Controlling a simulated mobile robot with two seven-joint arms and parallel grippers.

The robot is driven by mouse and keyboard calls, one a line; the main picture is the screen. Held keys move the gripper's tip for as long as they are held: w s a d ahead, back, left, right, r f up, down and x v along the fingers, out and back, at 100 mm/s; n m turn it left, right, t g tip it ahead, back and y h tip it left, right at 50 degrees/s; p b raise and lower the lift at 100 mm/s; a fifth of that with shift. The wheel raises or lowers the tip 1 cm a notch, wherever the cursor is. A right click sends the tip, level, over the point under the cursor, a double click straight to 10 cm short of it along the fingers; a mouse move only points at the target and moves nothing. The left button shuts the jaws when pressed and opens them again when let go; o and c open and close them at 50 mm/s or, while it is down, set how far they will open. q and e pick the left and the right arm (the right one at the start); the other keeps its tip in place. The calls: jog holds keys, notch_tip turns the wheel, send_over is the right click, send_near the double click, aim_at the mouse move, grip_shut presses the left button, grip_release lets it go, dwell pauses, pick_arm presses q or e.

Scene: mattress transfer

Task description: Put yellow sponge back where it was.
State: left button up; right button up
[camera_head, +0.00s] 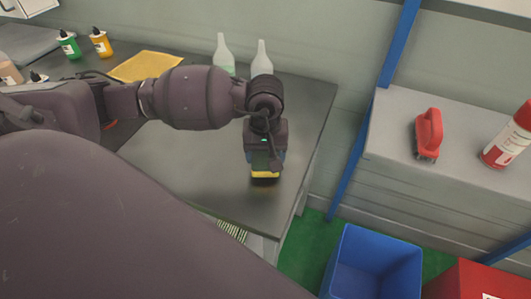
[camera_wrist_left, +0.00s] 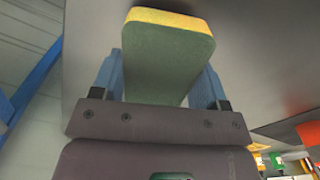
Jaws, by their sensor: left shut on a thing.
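The yellow sponge (camera_head: 265,174) shows as a small yellow edge under my left gripper (camera_head: 265,168), over the right part of the dark table top. In the left wrist view the sponge (camera_wrist_left: 170,50) has a green face and a yellow edge. The two blue fingers of my left gripper (camera_wrist_left: 162,80) are shut on its sides. I cannot tell whether the sponge touches the table. My right gripper is not in view.
The dark table (camera_head: 190,170) has clear room around the sponge. A yellow cloth (camera_head: 146,66), two pale bottles (camera_head: 223,55) and small glue-like bottles (camera_head: 69,44) stand or lie at the back. A blue bin (camera_head: 372,265) and a shelf with a red brush (camera_head: 428,133) are at the right.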

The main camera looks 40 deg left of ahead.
aim_at(266, 153)
pick_arm(q)
notch_tip(266, 153, down, 2)
jog(key=shift+f, duration=0.1)
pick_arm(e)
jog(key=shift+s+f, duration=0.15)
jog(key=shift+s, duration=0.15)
pick_arm(q)
jog(key=o, duration=0.8)
jog(key=shift+r, duration=0.4)
notch_tip(266, 153, up, 10)
jog(key=shift+f, duration=0.1)
jog(key=shift+r, duration=0.8)
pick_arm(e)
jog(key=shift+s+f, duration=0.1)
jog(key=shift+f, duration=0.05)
